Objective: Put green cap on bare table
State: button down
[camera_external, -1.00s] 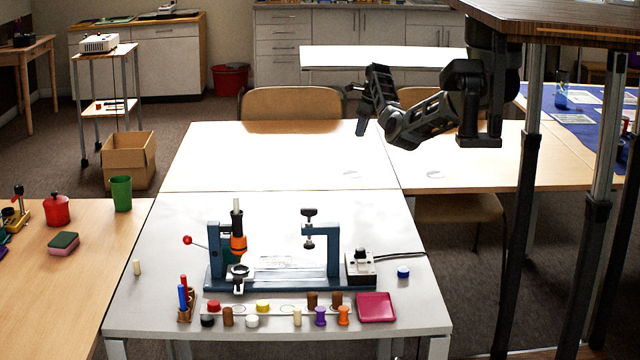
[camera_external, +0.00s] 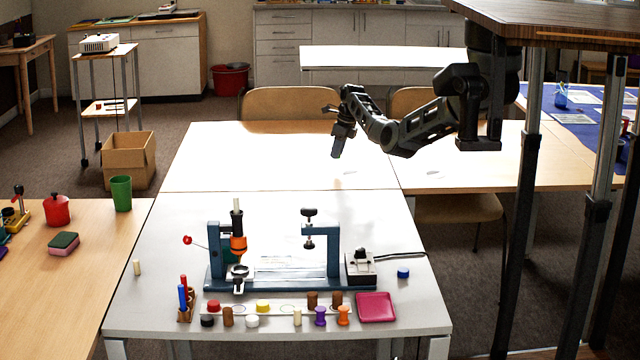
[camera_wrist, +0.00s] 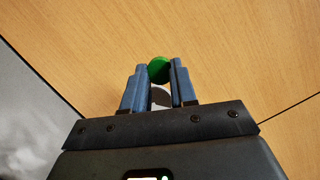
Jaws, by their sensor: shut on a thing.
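The green cap (camera_wrist: 159,70) is between the fingertips of my gripper (camera_wrist: 160,75) in the wrist view. The gripper is shut on it, and a shadow falls on the wood below. In the external view my gripper (camera_external: 337,150) points down above the far pale table (camera_external: 260,150); the cap cannot be made out there. The wrist view shows bare wood (camera_wrist: 240,50) beneath the cap. How high the cap is above the wood is hard to tell.
The grey near table (camera_external: 160,230) holds a blue press rig (camera_external: 333,250), a row of several caps and pegs, a pink tray (camera_external: 376,307) and a blue cap (camera_external: 403,273). The far table is clear. Chairs (camera_external: 290,103) stand behind it.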

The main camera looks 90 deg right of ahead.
jog(key=shift+f, duration=1.9)
jog(key=shift+f, duration=0.2)
jog(key=c, duration=0.9)
grip_release()
jog(key=p+v, duration=0.1)
jog(key=v, duration=1.1)
jog(key=shift+r, duration=0.15)
